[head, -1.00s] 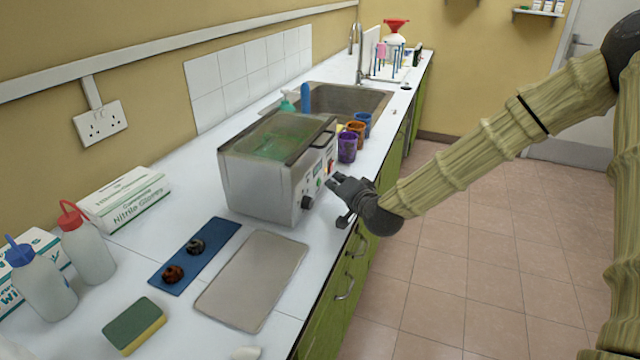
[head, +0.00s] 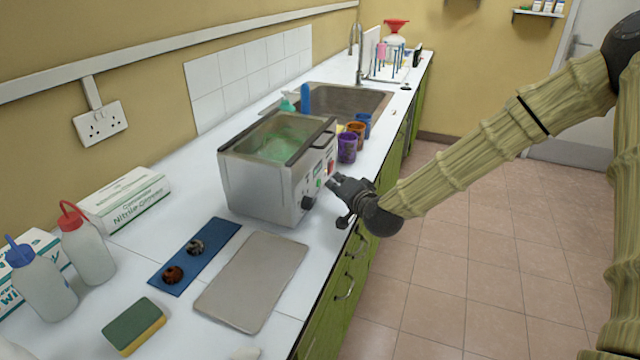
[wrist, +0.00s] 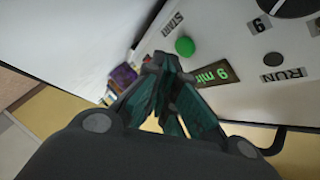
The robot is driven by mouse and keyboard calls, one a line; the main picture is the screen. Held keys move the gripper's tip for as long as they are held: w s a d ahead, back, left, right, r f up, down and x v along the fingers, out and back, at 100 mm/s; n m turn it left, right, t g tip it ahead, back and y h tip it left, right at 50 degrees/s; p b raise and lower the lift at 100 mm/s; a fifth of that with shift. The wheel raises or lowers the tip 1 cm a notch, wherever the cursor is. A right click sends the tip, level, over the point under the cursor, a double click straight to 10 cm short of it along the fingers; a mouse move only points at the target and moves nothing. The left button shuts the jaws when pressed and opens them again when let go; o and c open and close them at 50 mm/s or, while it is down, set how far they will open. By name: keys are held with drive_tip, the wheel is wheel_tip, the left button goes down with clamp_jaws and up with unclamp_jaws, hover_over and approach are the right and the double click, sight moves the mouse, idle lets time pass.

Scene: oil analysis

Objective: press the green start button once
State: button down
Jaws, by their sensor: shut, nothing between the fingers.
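The green start button (wrist: 185,46) is a small round button on the pale front panel, beside the word START in the wrist view. The panel belongs to a grey metal bath (head: 262,192) on the counter, with greenish liquid inside. My gripper (head: 333,181) is at the right front of the bath, close to its panel. In the wrist view my gripper (wrist: 162,62) is shut and empty, its dark tips just beside the button in the picture. Whether they touch the panel is unclear. A green display (wrist: 210,76) reads 9 min.
Purple, orange and blue cups (head: 347,148) stand behind the bath. A blue mat (head: 205,262) with two dark round parts and a grey tray (head: 250,285) lie in front. The floor at right is clear.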

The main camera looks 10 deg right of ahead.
drive_tip(key=shift+w+a, duration=0.1)
drive_tip(key=shift+a, duration=0.05)
drive_tip(key=shift+w+a, duration=0.15)
drive_tip(key=shift+a, duration=0.05)
idle(0.3)
drive_tip(key=shift+w+a, duration=0.2)
drive_tip(key=shift+a, duration=0.1)
idle(1.0)
drive_tip(key=shift+s+d, duration=0.45)
drive_tip(key=shift+d, duration=0.15)
drive_tip(key=shift+d, duration=0.1)
idle(0.4)
drive_tip(key=shift+s+d, duration=0.75)
drive_tip(key=shift+d, duration=0.25)
drive_tip(key=shift+s+d, duration=0.7)
drive_tip(key=shift+d, duration=0.3)
